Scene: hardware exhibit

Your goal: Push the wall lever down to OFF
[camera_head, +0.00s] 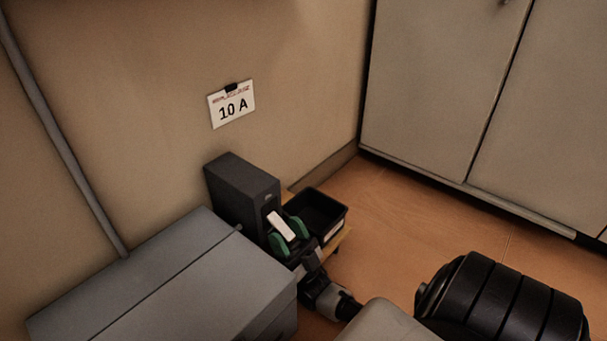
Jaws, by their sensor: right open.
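A dark grey switch box (240,190) is on the wall side, below a paper sign. A white lever handle (281,225) shows at its front face, slanting toward lower right in the picture. My right gripper (289,237) comes in from the lower right, with green fingertips at the lever's lower end, one on each side of it. The gripper is open; I cannot tell whether the fingertips touch the lever. The lever's lower end and pivot are partly hidden, and its ON/OFF marking is too small to read. My left gripper is not in view.
A grey chest (180,280) stands at the lower left, close to the switch box. A black bin (330,215) sits on a wooden surface right behind my gripper.

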